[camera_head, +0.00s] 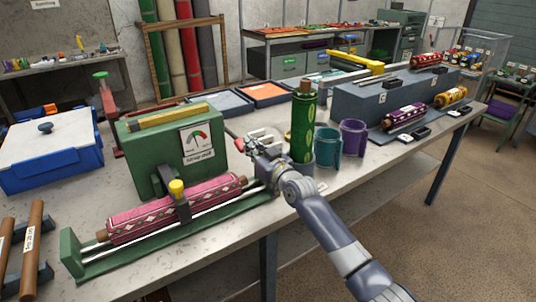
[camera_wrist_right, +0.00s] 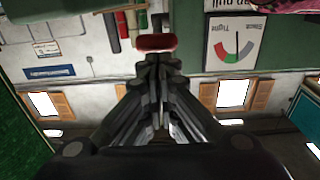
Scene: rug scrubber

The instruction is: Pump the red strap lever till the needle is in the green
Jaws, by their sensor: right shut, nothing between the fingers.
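The green box (camera_head: 150,160) stands on the table with a gauge (camera_head: 197,143) on its front. The gauge also shows, upside down, in the right wrist view (camera_wrist_right: 233,42). Its dark needle stands near the middle of the dial, and I cannot tell its exact zone. A red lever end (camera_head: 239,145) sticks out right of the box. It shows as a red bar in the wrist view (camera_wrist_right: 156,42), just beyond my fingertips. My right gripper (camera_head: 252,144) is shut and empty, close beside the red end; contact is unclear. My left gripper is not in view.
A patterned rug roll (camera_head: 176,208) lies in a green cradle in front of the box. A green roll (camera_head: 303,125) and teal (camera_head: 327,148) and purple cups (camera_head: 353,138) stand right of my gripper. A blue bin (camera_head: 50,165) stands at left.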

